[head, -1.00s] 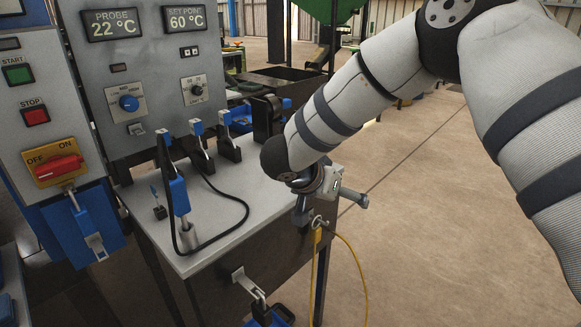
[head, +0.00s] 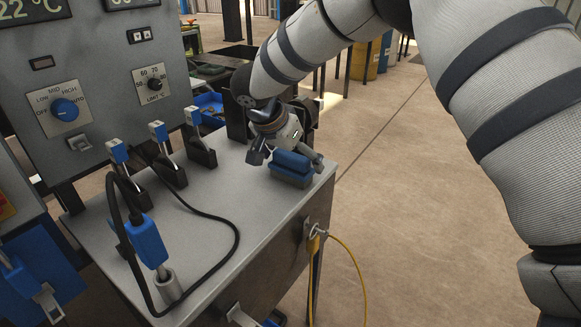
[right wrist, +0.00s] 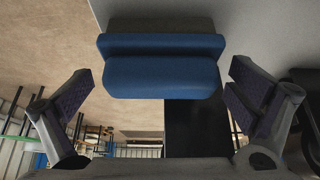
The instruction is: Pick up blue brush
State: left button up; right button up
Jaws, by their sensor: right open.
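The blue brush (head: 291,166) has a blue back on top and a grey lower part. It rests on the grey tabletop near its right edge. My right gripper (head: 286,156) is just behind it, with its fingers spread. In the right wrist view, the blue brush (right wrist: 163,72) lies ahead, between and slightly beyond the two open fingers (right wrist: 162,95). I see a gap on each side, and nothing is gripped. My left gripper is not in view.
Several blue-topped toggle clamps (head: 168,163) stand left of the brush. A blue probe (head: 147,243) with a looping black cable stands at the table's front left. The control panel (head: 105,75) rises behind. A yellow cable (head: 347,262) hangs at the front right. The middle tabletop is clear.

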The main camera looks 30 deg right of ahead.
jog(key=shift+x, duration=1.25)
jog(key=shift+r, duration=0.1)
jog(key=c, duration=1.2)
jog(key=shift+o, duration=0.2)
notch_tip(320, 180, up, 3)
jog(key=shift+r, duration=0.1)
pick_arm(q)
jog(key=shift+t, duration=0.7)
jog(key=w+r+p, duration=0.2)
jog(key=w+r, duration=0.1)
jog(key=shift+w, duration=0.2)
pick_arm(e)
jog(key=s+a+r, duration=0.4)
jog(key=s+r, duration=0.5)
jog(key=s, duration=0.4)
jog(key=shift+s+a+r, duration=0.2)
jog(key=shift+a+r, duration=0.05)
jog(key=shift+r, duration=0.15)
